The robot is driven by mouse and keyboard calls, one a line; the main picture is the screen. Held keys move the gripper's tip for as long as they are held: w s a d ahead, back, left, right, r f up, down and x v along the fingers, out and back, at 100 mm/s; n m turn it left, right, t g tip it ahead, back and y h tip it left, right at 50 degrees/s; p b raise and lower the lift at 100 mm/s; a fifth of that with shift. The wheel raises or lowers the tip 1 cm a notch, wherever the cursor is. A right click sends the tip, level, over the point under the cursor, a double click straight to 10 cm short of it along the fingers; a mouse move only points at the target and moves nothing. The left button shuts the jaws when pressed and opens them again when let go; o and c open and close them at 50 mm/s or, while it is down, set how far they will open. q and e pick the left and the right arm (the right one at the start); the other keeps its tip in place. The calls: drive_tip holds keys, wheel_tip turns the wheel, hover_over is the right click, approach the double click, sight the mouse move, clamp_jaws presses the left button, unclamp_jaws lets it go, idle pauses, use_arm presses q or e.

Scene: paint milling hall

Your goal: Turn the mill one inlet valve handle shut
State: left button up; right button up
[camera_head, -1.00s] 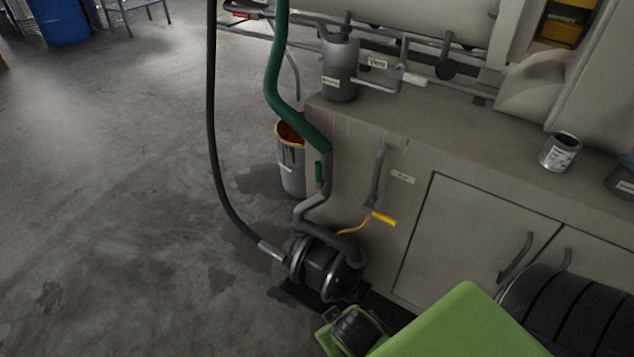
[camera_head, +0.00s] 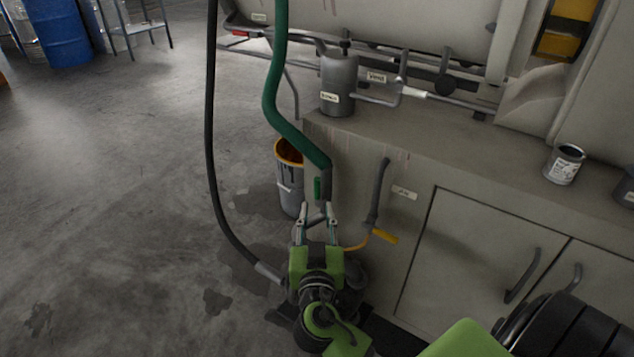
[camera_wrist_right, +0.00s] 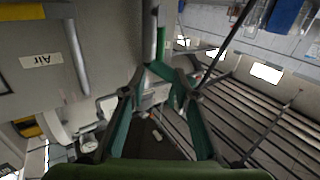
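The green valve handle (camera_head: 317,188) lies along the grey inlet pipe (camera_head: 326,185) below the green hose, at the cabinet's left corner. My right gripper (camera_head: 317,207) is open, its two fingers pointing up just below the handle in the head view. I cannot tell whether they touch it. In the right wrist view the spread fingers (camera_wrist_right: 158,82) reach toward the grey pipe (camera_wrist_right: 150,30), with green parts near the tips; which is the handle is unclear. My right arm hides much of the pump (camera_head: 355,275). My left gripper is not in view.
The green hose (camera_head: 272,95) and a black hose (camera_head: 210,120) hang close to the left. An air pipe (camera_head: 378,195) with a yellow handle (camera_head: 384,236) is to the right. A grey bucket (camera_head: 290,180) stands behind.

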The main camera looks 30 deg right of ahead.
sight(317, 185)
drive_tip(key=x, duration=1.1)
drive_tip(key=shift+f, duration=0.1)
clamp_jaws()
